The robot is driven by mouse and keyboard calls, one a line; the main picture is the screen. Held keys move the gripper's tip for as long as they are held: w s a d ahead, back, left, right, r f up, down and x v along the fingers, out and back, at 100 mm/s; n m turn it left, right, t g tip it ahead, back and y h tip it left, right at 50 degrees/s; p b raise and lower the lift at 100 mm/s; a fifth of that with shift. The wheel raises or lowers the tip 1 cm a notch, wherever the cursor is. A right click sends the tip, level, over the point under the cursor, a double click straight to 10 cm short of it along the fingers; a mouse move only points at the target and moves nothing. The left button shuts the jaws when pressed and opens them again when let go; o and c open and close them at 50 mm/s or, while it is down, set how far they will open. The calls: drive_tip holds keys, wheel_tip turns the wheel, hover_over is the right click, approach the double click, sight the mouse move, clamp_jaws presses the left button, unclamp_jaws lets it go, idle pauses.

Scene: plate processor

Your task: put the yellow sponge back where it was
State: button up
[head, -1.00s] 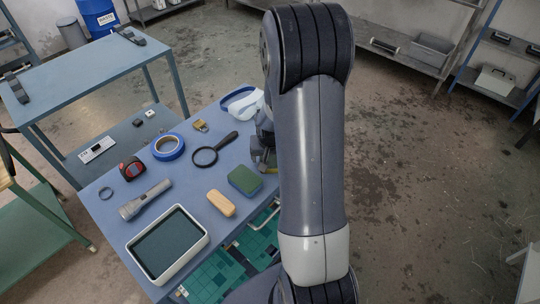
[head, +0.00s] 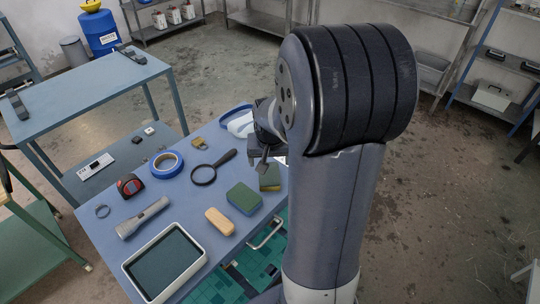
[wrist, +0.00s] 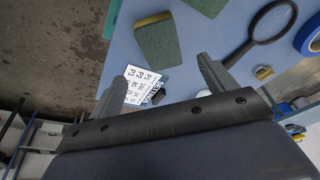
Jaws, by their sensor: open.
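A sponge with a green top and yellowish side (head: 269,178) lies on the blue table near its right edge. In the wrist view this sponge (wrist: 157,45) is just beyond my fingertips, its yellow layer showing along one edge. A plain yellow-tan block (head: 220,221), possibly a sponge, lies further left. My gripper (head: 265,162) is open and empty, beside the right-hand sponge; its spread fingers also show in the wrist view (wrist: 161,70).
A printed white card (wrist: 144,86) lies by my fingers. Goggles (head: 238,122) lie behind.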

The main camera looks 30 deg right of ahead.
drive_tip(key=shift+v, duration=1.2)
